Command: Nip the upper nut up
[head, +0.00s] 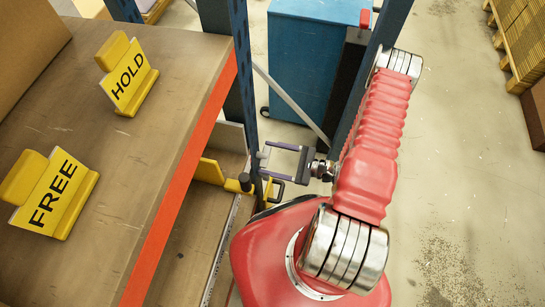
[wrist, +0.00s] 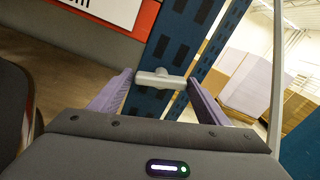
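In the wrist view a pale grey bar-shaped nut (wrist: 160,78) stands on the blue slotted upright (wrist: 183,40), its bar lying roughly crosswise. My gripper (wrist: 159,77) is open, with a purple-grey finger on either side of the nut. Each fingertip is close to one end of the bar; I cannot tell whether they touch. In the head view my gripper (head: 266,158) reaches left toward the upright (head: 243,70), fingers apart, with a small grey piece of the nut (head: 262,154) between the tips. I cannot make out a second nut.
A shelf with an orange edge (head: 185,185) is left of the upright, bearing yellow HOLD (head: 130,85) and FREE (head: 55,195) signs. A yellow part with a black knob (head: 245,182) sits just below my gripper. A blue cabinet (head: 310,55) stands behind.

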